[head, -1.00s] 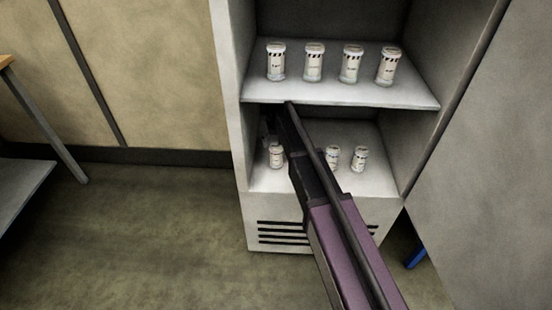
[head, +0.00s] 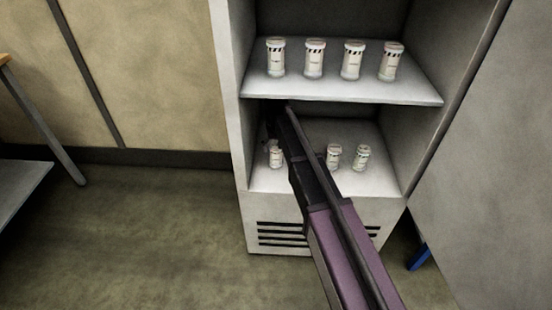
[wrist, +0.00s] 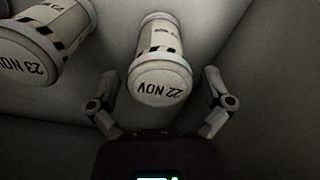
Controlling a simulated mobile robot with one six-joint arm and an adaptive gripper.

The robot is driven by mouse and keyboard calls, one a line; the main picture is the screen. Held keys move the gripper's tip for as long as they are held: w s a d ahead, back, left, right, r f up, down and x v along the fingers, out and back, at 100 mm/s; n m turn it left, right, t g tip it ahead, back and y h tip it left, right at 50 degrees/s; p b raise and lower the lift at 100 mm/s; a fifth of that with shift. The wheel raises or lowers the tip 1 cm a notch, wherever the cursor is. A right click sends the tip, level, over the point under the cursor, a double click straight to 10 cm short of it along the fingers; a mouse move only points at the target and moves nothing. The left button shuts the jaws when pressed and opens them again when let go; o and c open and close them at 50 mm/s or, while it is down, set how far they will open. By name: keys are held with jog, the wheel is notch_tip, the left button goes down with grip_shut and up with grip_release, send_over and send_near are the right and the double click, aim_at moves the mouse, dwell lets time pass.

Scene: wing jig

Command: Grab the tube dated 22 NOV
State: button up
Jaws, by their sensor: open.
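The tube dated 22 NOV (wrist: 160,62) is white with a striped band, and its lid faces the wrist camera with the date upside down. My gripper (wrist: 160,78) is open, with one finger on each side of this tube and visible gaps to both. In the head view my gripper (head: 270,128) reaches into the lower shelf space, by the leftmost lower tube (head: 275,156), which is partly covered; its date cannot be read there.
A tube dated 23 NOV (wrist: 42,45) stands close by at the left in the wrist view. Two more tubes (head: 333,156) (head: 362,158) show on the lower shelf, right of my arm. Several tubes stand on the upper shelf (head: 340,93) above. Cabinet walls enclose both sides.

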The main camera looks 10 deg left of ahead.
aim_at(276, 154)
jog(key=shift+f+b, duration=1.35)
jog(key=shift+f, duration=0.3)
jog(key=c, duration=1)
